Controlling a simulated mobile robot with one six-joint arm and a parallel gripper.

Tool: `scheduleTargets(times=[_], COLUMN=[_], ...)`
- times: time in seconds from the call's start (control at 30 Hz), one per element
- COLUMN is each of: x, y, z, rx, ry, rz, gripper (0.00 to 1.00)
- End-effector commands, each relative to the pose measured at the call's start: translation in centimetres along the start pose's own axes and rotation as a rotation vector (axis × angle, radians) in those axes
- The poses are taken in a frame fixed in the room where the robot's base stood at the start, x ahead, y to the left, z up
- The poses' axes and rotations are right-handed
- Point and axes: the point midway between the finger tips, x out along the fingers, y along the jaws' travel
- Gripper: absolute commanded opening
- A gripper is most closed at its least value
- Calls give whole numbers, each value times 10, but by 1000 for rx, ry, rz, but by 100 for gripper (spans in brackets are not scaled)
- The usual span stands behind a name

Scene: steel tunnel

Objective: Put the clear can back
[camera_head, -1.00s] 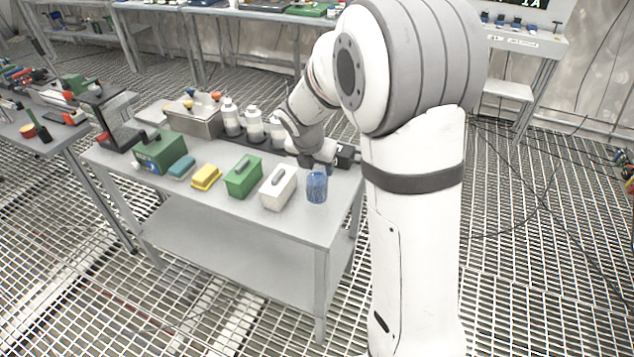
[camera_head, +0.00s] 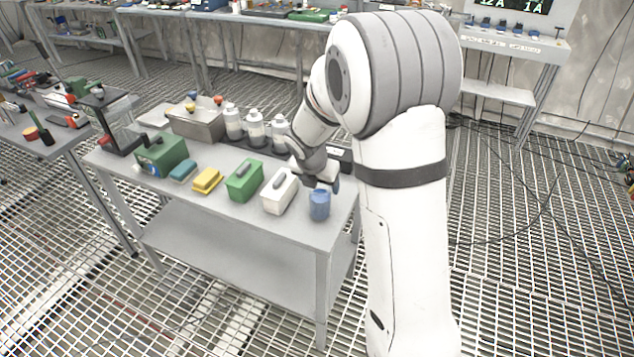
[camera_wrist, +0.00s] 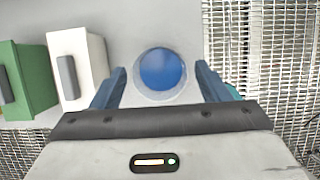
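A blue, see-through-looking can (camera_head: 319,206) stands upright near the right front corner of the grey table (camera_head: 250,222). In the wrist view the can (camera_wrist: 160,72) is seen from above as a blue disc with a pale, clear rim. My gripper (camera_wrist: 160,88) is open, with one blue finger on each side of the can's near edge. No contact shows, and the can's height against the fingertips cannot be told. In the head view my gripper (camera_head: 326,180) is just behind the can, partly hidden by my arm.
A white box with a grey handle (camera_head: 279,190) stands close left of the can. Beyond it are a green box (camera_head: 244,180), a yellow block (camera_head: 206,180) and several white bottles (camera_head: 255,130). The table's right edge is close to the can.

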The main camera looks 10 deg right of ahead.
Motion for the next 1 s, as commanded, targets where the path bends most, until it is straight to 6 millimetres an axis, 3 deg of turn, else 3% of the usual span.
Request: scheduleTargets(times=[0.37,0.8,1.0], x=[-7,-92,-117], y=[0,0,0], z=[2,2,2], rx=[2,1,3], ry=[-2,-4,-2], rz=[1,3,1], gripper=[73,73,73])
